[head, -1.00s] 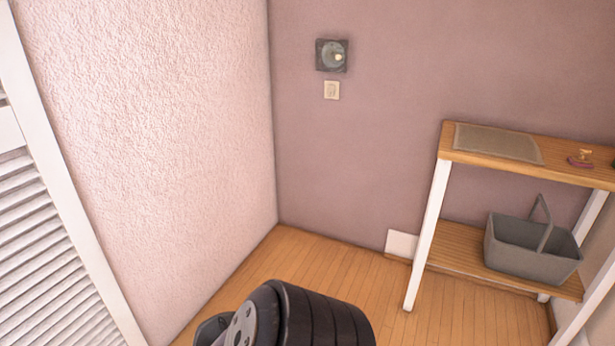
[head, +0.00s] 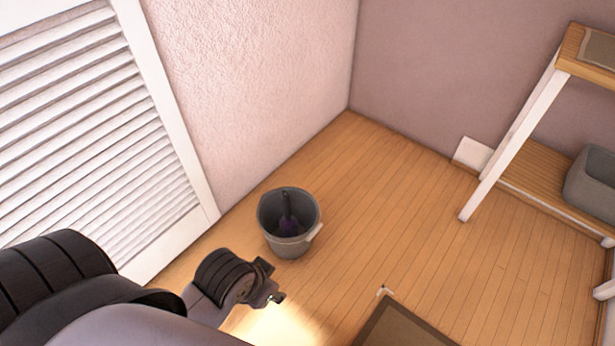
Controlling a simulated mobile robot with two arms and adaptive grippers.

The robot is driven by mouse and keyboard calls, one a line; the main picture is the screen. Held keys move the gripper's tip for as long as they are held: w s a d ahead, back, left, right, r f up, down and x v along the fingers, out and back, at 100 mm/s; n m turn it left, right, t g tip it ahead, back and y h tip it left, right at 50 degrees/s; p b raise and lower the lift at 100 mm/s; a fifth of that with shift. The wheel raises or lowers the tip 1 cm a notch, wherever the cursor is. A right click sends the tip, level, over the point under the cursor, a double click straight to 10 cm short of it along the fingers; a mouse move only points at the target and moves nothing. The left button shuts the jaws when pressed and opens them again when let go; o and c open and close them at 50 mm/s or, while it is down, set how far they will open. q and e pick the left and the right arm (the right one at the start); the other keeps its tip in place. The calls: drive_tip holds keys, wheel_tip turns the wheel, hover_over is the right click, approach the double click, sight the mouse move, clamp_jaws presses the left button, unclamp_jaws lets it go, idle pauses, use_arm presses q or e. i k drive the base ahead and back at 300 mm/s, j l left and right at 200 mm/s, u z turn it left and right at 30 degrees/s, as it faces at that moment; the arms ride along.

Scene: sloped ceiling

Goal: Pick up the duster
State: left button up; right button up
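My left arm comes in from the lower left. The end of that arm, with my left gripper (head: 272,293), is below the bucket in the picture and apart from it. The fingers are too small and dark to tell whether they are open. My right gripper is out of view.
A white louvred door (head: 85,120) stands at the left. A wooden shelf unit (head: 545,165) with white legs and a grey basket (head: 594,182) is at the right. A brown mat (head: 405,328) lies at the bottom. The floor between the bucket and shelf is clear.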

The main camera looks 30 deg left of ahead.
sight(290, 225)
drive_tip(key=u, duration=1.05)
